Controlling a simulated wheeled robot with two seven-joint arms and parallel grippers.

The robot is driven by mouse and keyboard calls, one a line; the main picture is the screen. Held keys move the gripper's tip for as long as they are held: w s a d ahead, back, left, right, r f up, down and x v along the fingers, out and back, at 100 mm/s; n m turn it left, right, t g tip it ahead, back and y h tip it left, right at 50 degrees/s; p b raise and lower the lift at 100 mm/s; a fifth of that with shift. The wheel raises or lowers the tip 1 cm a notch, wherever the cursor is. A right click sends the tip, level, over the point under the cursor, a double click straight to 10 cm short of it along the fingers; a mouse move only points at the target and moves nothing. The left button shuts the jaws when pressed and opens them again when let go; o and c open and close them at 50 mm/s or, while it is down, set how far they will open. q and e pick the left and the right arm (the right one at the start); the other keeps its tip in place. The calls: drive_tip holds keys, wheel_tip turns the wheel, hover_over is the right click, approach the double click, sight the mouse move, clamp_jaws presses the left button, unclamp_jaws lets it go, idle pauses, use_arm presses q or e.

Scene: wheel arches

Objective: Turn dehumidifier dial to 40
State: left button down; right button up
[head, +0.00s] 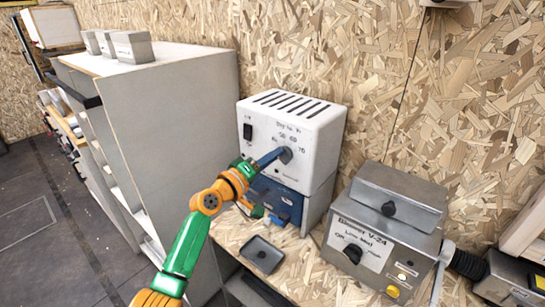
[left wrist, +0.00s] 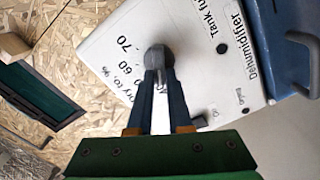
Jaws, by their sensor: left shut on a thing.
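The dehumidifier (head: 312,128) is a white box with top slots and a black switch, standing on a wooden bench. Its grey round dial (head: 286,155) is on the front face; in the left wrist view the dial (left wrist: 159,56) is at upper centre. My left gripper (head: 279,155) has its blue fingers shut on the dial; the fingertips (left wrist: 158,72) also show there. Scale figures 50, 60 and 70 can be read in part around the dial. The 40 mark and the dial's pointer cannot be made out. My right gripper is not in view.
A blue tank (head: 278,196) sits below the white box. A small dark tray (head: 262,254) lies on the bench in front. A grey metal blower box (head: 383,228) stands to the right. A tall grey cabinet (head: 178,135) stands to the left. A chipboard wall is behind.

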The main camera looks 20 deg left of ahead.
use_arm(q)
drive_tip(key=c, duration=0.8)
unclamp_jaws()
drive_tip(key=shift+c, duration=0.2)
drive_tip(key=v, duration=0.7)
drive_tip(key=shift+b, duration=0.4)
